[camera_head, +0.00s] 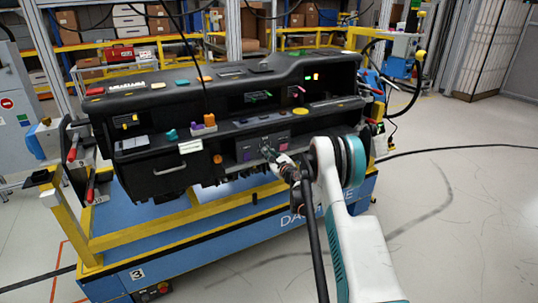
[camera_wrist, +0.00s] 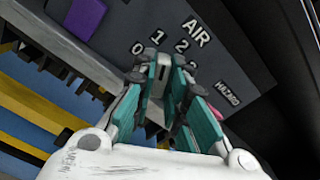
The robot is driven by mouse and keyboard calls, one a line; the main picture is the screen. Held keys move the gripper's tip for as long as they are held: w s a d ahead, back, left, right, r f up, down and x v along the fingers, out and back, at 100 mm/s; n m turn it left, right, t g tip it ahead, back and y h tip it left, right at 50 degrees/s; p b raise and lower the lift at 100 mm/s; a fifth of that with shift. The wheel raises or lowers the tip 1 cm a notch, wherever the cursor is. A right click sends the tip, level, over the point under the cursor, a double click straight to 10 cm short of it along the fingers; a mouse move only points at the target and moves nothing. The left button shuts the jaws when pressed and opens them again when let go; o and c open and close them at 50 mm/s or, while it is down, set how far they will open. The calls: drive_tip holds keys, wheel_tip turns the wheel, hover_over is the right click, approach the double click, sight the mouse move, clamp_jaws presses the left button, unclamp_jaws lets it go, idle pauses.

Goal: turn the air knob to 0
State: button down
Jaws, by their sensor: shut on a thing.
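The air control shows in the wrist view as a grey panel (camera_wrist: 120,28) with the white label AIR (camera_wrist: 196,30) and the numbers 0, 1, 2 in an arc; a further mark is partly covered. My gripper (camera_wrist: 162,66) has its teal fingers closed at the middle of this arc. In the head view my gripper (camera_head: 270,153) reaches the centre panel of the black dashboard (camera_head: 165,98) from the right front.
A purple patch (camera_wrist: 86,17) is on the panel at upper left. The dashboard rests on a blue and yellow cart (camera_head: 230,240). Open floor lies to the right.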

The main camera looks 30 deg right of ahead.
drive_tip(key=n, duration=1.1)
drive_tip(key=shift+n, duration=0.4)
idle(0.3)
drive_tip(key=c, duration=1.6)
unclamp_jaws()
drive_tip(key=shift+w+f, duration=0.1)
drive_tip(key=s, duration=1.2)
drive_tip(key=shift+d, duration=0.15)
